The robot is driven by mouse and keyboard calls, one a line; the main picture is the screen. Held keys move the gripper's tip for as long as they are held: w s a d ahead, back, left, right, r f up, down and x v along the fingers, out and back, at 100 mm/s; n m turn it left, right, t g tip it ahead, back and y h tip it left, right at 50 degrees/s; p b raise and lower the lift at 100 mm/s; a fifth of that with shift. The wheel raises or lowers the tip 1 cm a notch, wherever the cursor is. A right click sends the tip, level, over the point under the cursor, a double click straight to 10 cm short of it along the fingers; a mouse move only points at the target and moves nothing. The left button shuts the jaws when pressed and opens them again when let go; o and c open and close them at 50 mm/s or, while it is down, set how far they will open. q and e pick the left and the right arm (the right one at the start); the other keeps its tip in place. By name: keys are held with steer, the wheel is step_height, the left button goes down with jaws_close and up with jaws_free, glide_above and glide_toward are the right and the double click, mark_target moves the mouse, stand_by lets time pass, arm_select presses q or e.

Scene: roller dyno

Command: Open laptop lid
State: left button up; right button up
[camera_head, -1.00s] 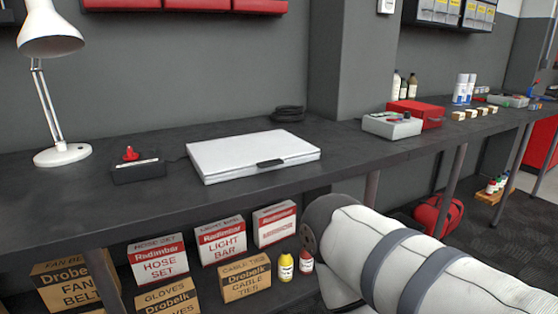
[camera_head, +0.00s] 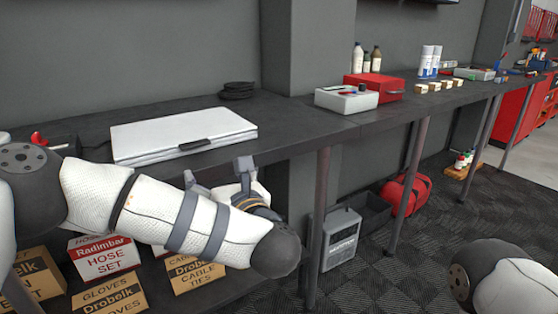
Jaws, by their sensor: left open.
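The laptop (camera_head: 175,130) is a closed, flat, silver-white slab on the dark bench. A small black tab (camera_head: 194,145) sits at the front edge of its lid. My left gripper (camera_head: 222,176) is open, just in front of and below the laptop's front right part, near the bench's front edge. Its fingers are apart with nothing seen between them, and they look clear of the laptop. My left forearm hides part of the bench edge. Part of my right arm shows at the lower right, with its gripper out of view.
A coiled black cable (camera_head: 237,90) lies behind the laptop. A grey case (camera_head: 346,99) and a red box (camera_head: 374,86) stand further right on the bench. A device with a red knob (camera_head: 38,139) is partly hidden at left. Boxes (camera_head: 104,258) fill the shelf below.

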mark_target(196, 145)
arm_select(q)
steer(key=w+a, duration=0.2)
steer(key=w, duration=0.1)
steer(key=w+a+r+n, duration=0.1)
steer(key=w+a, duration=0.1)
steer(key=w, duration=0.1)
steer(key=w+a+n+y, duration=0.1)
steer(key=w+a, duration=0.1)
steer(key=w, duration=0.1)
steer(key=shift+w+a+r, duration=0.25)
steer(key=shift+w+a, duration=0.15)
steer(key=shift+w+a+r, duration=0.1)
steer(key=shift+w, duration=0.15)
steer(key=shift+c, duration=0.3)
